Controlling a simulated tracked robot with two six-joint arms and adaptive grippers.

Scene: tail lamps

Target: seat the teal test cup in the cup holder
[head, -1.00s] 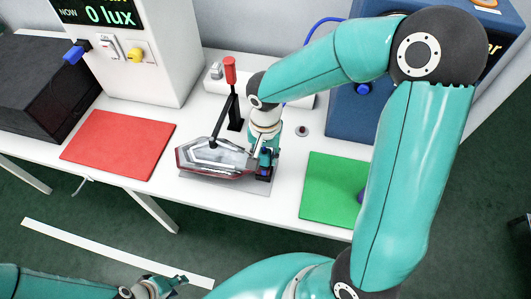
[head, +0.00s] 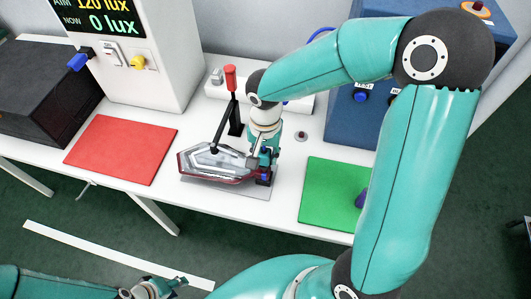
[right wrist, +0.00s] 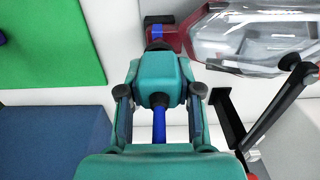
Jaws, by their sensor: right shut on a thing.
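The teal test cup (right wrist: 158,75) is between the fingers of my right gripper (right wrist: 160,100), which is shut on it. A blue cable (right wrist: 160,127) runs from the cup toward me, and its dark front end points at the dark red and blue end (right wrist: 160,32) of the tail lamp (right wrist: 240,35). I cannot tell whether they touch. In the head view my right gripper (head: 266,155) is at the right end of the lamp (head: 215,162). I cannot identify the cup holder for sure. My left gripper (head: 168,287) is low in the head view; its jaws are too small to judge.
A black clamp with a red handle (head: 231,78) reaches over the lamp. A red mat (head: 120,149) lies left and a green mat (head: 330,192) right.

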